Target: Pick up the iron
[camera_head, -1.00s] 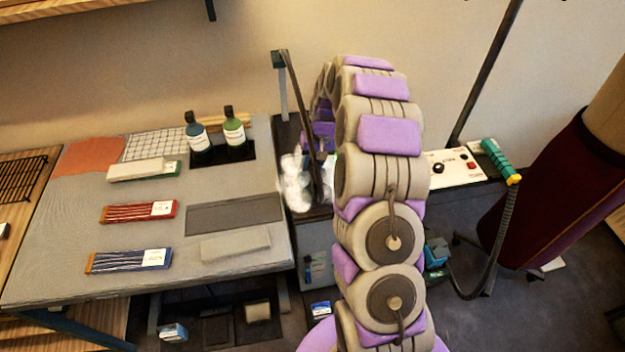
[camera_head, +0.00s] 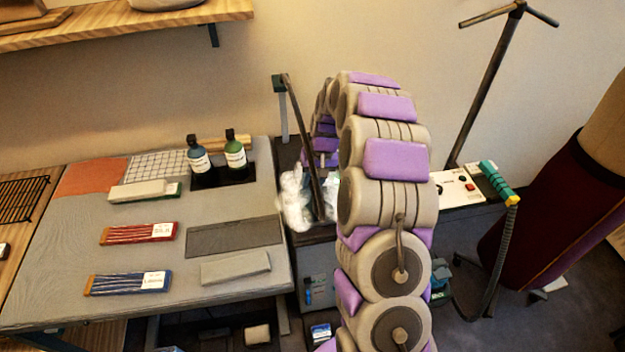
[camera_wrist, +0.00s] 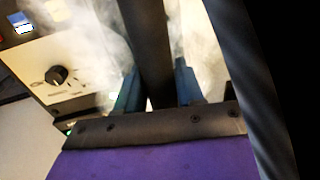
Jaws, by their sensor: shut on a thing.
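My gripper (camera_wrist: 158,88) shows in the wrist view, with two blue-teal fingers on either side of a dark upright bar (camera_wrist: 152,45). It is shut on this bar; I cannot tell whether the bar is part of the iron. Pale steam drifts around the fingers. In the head view my curved arm hides the gripper. A teal handle with a yellow tip (camera_head: 497,182), perhaps the iron's, lies at the right with a dark ribbed hose hanging from it. No iron soleplate is clearly visible.
A white control box (camera_head: 455,188) with a knob stands right of my arm. The grey table (camera_head: 65,235) at left holds bottles, boxes and a grey block. A maroon form (camera_head: 560,210) stands at right.

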